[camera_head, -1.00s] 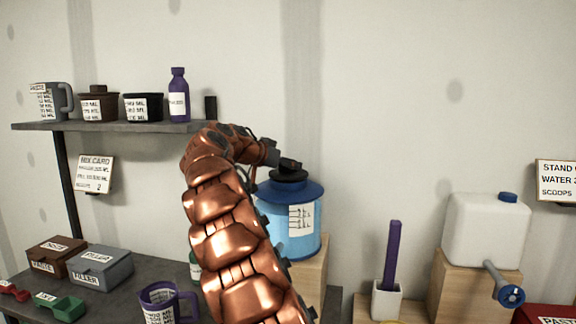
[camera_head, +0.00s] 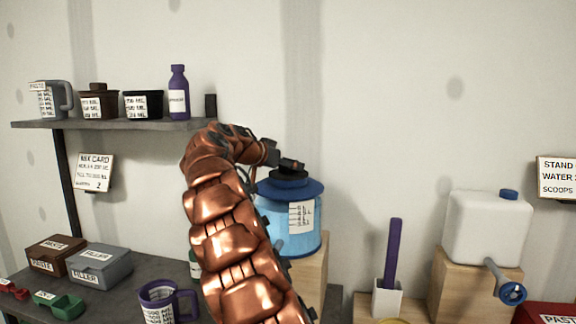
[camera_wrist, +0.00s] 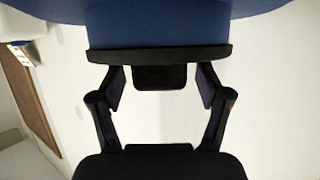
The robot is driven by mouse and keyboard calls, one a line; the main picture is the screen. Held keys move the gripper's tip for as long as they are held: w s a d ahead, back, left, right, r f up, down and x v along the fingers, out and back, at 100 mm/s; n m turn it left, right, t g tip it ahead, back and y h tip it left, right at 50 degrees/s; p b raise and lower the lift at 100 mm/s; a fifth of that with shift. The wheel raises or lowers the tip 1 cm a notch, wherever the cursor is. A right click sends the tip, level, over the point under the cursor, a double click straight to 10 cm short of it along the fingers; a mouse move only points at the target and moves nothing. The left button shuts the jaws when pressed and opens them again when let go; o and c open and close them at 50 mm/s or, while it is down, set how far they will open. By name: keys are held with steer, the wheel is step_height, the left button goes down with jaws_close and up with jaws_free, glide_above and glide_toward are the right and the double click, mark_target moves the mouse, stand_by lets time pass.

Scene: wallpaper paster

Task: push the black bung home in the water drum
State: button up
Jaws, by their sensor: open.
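The light blue water drum (camera_head: 290,240) stands on a wooden block, with a dark blue lid and raised neck. In the wrist view, the blue neck (camera_wrist: 158,27) ends in the black bung's wide flat flange (camera_wrist: 160,53), which lies across it with no clear gap. The bung's squarish black grip (camera_wrist: 160,77) projects from the flange. My gripper (camera_wrist: 160,92) is open, one finger on each side of the grip and apart from it. In the head view my gripper (camera_head: 291,163) is just above the neck and hides the bung's top.
A shelf (camera_head: 110,124) with a jug, tubs and a purple bottle (camera_head: 178,92) is at the left. A purple mug (camera_head: 165,300) and boxes sit on the lower bench. A white jerrycan (camera_head: 485,230) stands on a block at the right. The wall between is clear.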

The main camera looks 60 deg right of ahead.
steer(key=v, duration=1.2)
steer(key=shift+s+f, duration=0.1)
stand_by(0.4)
